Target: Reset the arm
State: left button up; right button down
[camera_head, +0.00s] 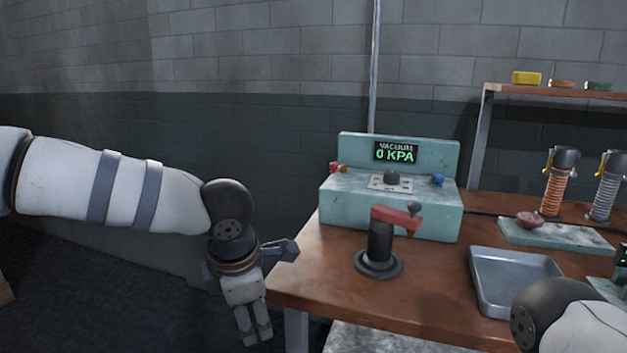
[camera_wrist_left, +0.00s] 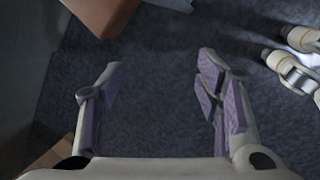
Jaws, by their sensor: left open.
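My left arm reaches in from the left in the head view. Its gripper (camera_head: 252,325) hangs pointing down beside the left edge of the wooden table (camera_head: 330,285), below the tabletop. In the left wrist view the left gripper (camera_wrist_left: 158,95) has its fingers wide apart, with only dark floor between them, so it is open and empty. Part of my right arm shows at the bottom right of the head view; its gripper is not seen there.
On the table stand a teal vacuum unit (camera_head: 390,210) reading 0 KPA, a black post with a red lever (camera_head: 380,245), a metal tray (camera_head: 515,280) and a teal board (camera_head: 560,236). Two coiled columns (camera_head: 556,190) stand near a shelf (camera_head: 560,93).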

pick_arm(q)
jog(key=s+a+f+m+y, duration=0.1)
jog(key=s+a+f+m, duration=0.1)
jog(key=s+f+m, duration=0.35)
jog(key=s+a+f+m, duration=0.2)
jog(key=s+f, duration=0.1)
jog(key=f, duration=0.6)
jog(key=s+a+f+m+y, duration=0.15)
jog(key=s+f+m, duration=0.25)
jog(key=f, duration=0.4)
jog(key=s+a+f+m+g+h, duration=0.1)
jog(key=s+m, duration=0.4)
jog(key=s, duration=0.9)
jog(key=s+a+f+m+g+h, duration=0.1)
jog(key=s+a+m+g, duration=0.3)
jog(key=s, duration=1)
jog(key=shift+s+a+f+m+g, duration=0.15)
jog(key=shift+s+f+m+g, duration=0.1)
jog(key=shift+f+m+g, duration=0.45)
jog(key=shift+w+f+h, duration=0.1)
jog(key=shift+h, duration=0.15)
